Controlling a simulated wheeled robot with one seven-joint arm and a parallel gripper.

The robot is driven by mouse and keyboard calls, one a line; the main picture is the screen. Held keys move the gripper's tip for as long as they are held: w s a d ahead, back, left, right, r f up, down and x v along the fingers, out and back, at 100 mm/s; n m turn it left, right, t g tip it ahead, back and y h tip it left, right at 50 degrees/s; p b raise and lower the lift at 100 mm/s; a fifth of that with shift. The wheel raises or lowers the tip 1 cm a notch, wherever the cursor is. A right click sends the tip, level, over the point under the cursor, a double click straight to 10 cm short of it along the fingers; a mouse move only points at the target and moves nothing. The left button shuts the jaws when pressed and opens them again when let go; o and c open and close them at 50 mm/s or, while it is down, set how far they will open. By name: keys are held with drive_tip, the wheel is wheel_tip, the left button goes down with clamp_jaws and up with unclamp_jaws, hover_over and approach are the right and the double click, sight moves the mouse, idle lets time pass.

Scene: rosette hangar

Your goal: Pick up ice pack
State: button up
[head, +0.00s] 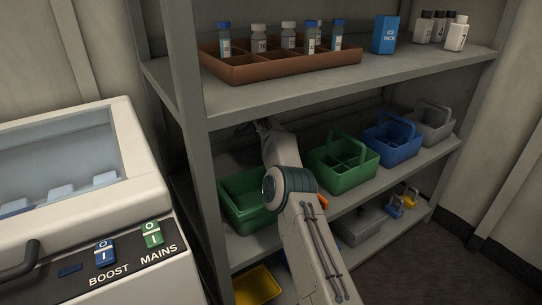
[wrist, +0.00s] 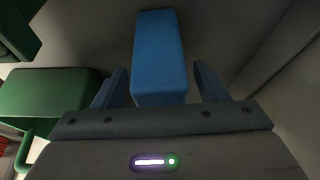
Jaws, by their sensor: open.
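A blue box labelled ICE PACK (head: 385,35) stands upright on the top shelf, right of the brown tray. My arm reaches into the middle shelf level, and my gripper (head: 258,130) is partly hidden under the top shelf. In the wrist view my gripper (wrist: 160,78) is open. A plain blue block (wrist: 160,50) lies ahead, its near end between the two blue fingers, with a gap on each side. No label shows on this block, and the head view does not show it.
The brown tray (head: 284,69) holds several vials. Green crates (head: 247,201) (head: 343,166), a blue crate (head: 391,146) and a grey crate (head: 431,128) stand on the middle shelf. A green container (wrist: 48,102) is left of my gripper. A white chest (head: 80,185) stands left of the shelves.

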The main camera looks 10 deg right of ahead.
drive_tip(key=shift+f, duration=0.1)
drive_tip(key=c, duration=1.2)
